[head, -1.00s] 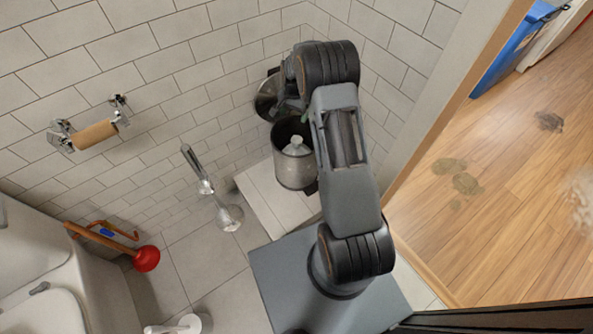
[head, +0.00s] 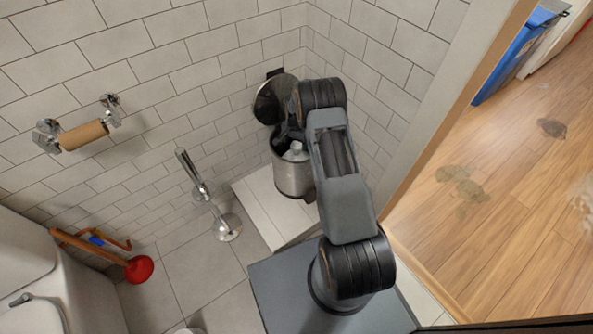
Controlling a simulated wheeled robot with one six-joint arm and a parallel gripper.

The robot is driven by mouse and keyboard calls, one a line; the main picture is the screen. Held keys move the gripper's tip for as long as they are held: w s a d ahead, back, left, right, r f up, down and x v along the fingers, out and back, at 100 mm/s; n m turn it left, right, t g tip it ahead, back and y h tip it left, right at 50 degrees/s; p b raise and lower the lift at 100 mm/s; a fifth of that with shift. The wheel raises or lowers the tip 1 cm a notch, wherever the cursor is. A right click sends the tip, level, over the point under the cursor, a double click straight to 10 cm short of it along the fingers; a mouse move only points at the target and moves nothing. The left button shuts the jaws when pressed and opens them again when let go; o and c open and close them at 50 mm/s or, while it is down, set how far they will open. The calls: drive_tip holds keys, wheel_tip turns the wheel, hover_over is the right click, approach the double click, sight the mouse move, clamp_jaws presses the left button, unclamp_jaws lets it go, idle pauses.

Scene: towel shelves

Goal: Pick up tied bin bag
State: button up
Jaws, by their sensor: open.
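The tied bin bag (head: 296,151) is a pale, whitish bundle with a knotted top. It sits inside the small round metal bin (head: 293,180), and only its upper part shows. The bin's round dark lid (head: 268,100) stands open against the tiled wall. My gripper (head: 287,136) is at the bin's mouth, just above and beside the bag's knot. It is open, small and dark in the head view and partly hidden by my arm. I cannot tell whether it touches the bag.
The bin stands on a raised tiled ledge (head: 262,205) in the wall corner. A metal brush stand (head: 228,226) is left of it. A red plunger (head: 138,269) lies by the toilet (head: 30,290). A toilet roll holder (head: 82,136) is on the wall. A door frame (head: 440,120) is at right.

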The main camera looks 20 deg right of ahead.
sight(296, 153)
wheel_tip(296, 153, down, 5)
drive_tip(key=shift+s+d+r+b, duration=0.1)
drive_tip(key=shift+b, duration=0.9)
drive_tip(key=shift+c, duration=0.5)
clamp_jaws()
